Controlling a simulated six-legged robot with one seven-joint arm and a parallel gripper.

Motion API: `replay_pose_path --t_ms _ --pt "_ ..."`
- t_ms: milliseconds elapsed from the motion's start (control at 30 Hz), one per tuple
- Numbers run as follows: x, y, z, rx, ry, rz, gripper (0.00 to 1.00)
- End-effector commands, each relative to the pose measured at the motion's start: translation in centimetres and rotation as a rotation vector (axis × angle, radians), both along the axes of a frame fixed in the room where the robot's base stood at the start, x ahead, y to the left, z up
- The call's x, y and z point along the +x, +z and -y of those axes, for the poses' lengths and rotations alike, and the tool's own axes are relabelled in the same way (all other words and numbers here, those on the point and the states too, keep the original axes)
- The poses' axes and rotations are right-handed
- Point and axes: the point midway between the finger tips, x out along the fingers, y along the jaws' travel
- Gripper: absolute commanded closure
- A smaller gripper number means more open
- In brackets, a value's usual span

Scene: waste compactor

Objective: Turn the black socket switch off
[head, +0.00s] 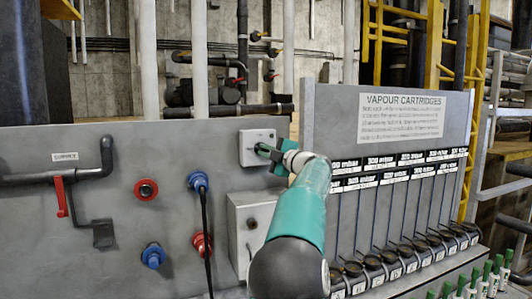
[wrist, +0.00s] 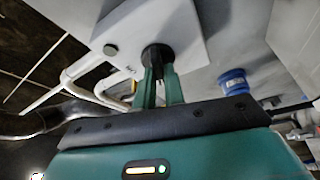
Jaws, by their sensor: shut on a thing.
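The black socket switch (wrist: 157,55) is a dark round knob on the face of a white box (wrist: 115,38). In the head view the white box (head: 250,137) is mounted on the upper part of the grey panel. My green gripper (head: 268,151) reaches it from the right and hides most of the knob. In the wrist view the two green fingers (wrist: 159,85) are closed on either side of the knob, touching it. The knob's exact turn angle and any marking at it are too blurred to tell.
A lower white box (head: 243,215) is partly behind my arm. Blue (head: 198,181) and red (head: 146,190) sockets sit on the panel, with a black cable hanging from the blue one. A red-handled valve (head: 61,196) is at left. The vapour cartridges panel (head: 400,125) stands at right.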

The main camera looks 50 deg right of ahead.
Motion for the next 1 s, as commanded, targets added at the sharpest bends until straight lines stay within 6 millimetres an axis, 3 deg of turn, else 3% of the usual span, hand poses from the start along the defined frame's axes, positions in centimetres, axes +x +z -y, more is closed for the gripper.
replay_pose_path --t_ms 400,1000 --pt "-0.03 -0.02 0.05 -0.226 0.001 -0.137 1.00" --pt "-0.04 0.01 0.06 -0.277 0.000 -0.166 1.00"
